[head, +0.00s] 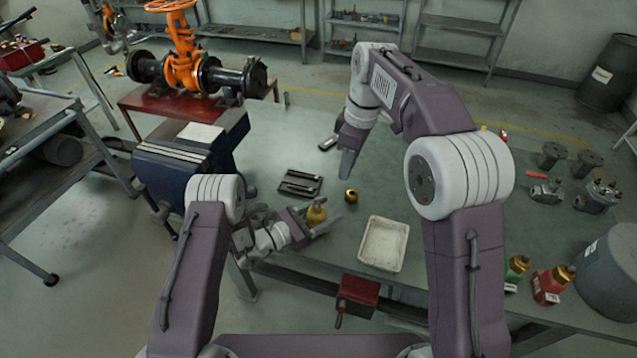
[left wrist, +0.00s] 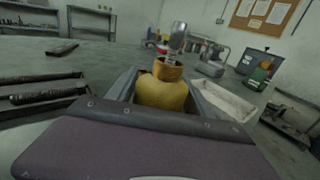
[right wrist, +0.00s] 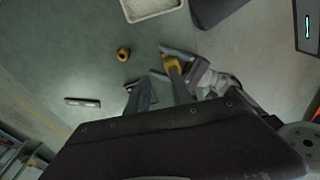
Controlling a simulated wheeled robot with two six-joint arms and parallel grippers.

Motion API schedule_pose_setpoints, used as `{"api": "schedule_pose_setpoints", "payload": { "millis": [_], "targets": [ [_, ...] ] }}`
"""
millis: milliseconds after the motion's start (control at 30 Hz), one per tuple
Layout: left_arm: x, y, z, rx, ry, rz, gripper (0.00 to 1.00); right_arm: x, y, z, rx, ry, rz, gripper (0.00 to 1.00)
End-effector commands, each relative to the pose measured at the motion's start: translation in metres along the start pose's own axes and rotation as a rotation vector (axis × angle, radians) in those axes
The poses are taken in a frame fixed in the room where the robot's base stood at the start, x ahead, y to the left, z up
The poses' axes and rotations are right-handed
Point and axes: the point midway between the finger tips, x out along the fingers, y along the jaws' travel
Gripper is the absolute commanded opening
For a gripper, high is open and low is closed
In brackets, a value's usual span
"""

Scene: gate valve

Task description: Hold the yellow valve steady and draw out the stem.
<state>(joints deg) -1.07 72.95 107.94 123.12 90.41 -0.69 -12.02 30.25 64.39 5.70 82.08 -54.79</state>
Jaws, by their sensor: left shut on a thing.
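The yellow valve (head: 316,214) is between the jaws of my left gripper (head: 322,222), low over the bench's near left part. In the left wrist view the valve (left wrist: 160,95) is upright, with a brass collar (left wrist: 168,70) at its top. A grey metal piece (left wrist: 178,38) shows above the collar; I cannot tell surely whether it is the stem. My right gripper (head: 347,162) points down, apart from the valve. In the right wrist view its fingers (right wrist: 158,92) are spread with nothing visible between them. The valve (right wrist: 171,64) shows beyond them.
A loose brass piece (head: 351,196) lies right of the valve. A white tray (head: 361,245) stands to the right; a dark tray (head: 300,183) lies behind. A blue vise (head: 185,170) is at the left.

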Motion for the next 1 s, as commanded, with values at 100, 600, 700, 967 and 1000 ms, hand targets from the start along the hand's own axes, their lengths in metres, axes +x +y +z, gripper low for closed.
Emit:
{"api": "schedule_pose_setpoints", "payload": {
  "millis": [100,600,700,967,1000],
  "targets": [
    [0.000,0.000,0.001,0.001,-0.002,0.000,0.01,0.028,-0.007,-0.041,-0.122,-0.098,0.031,0.28],
    [0.000,0.000,0.000,0.001,-0.001,0.000,0.01,0.063,-0.029,-0.060,-0.192,-0.118,-0.002,0.28],
    [0.000,0.000,0.000,0.001,-0.001,0.000,0.01,0.075,-0.029,-0.059,-0.192,-0.117,-0.002,0.28],
    [0.000,0.000,0.001,0.001,-0.001,0.000,0.01,0.105,-0.028,-0.056,-0.191,-0.116,-0.001,0.28],
    [0.000,0.000,0.001,0.001,-0.001,0.000,0.01,0.108,-0.028,-0.055,-0.191,-0.116,-0.001,0.28]
  ]
}}
